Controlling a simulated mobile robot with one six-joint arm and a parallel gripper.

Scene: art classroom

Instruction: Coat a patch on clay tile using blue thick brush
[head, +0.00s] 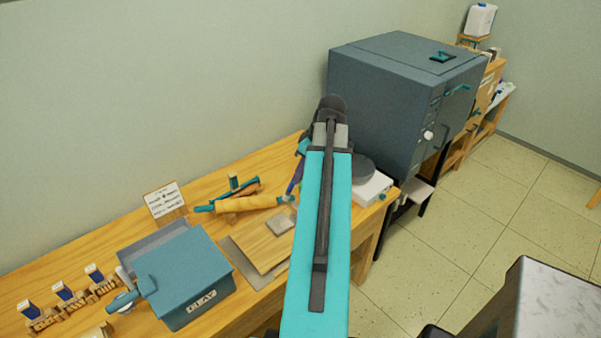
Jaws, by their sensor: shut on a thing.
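The clay tile (280,224) is a small grey-beige square lying on a wooden board (262,250) on the table. My arm reaches over the table and hides much of my gripper (302,152), which shows only as a small part at the arm's left edge. I cannot tell whether the tip touches anything. No blue patch shows on the tile.
A blue-grey clay box (190,282) stands left of the board. Small labelled wooden stands (72,297) are at the left. A round grey wheel on a white base (372,188) and a large kiln (395,95) stand right.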

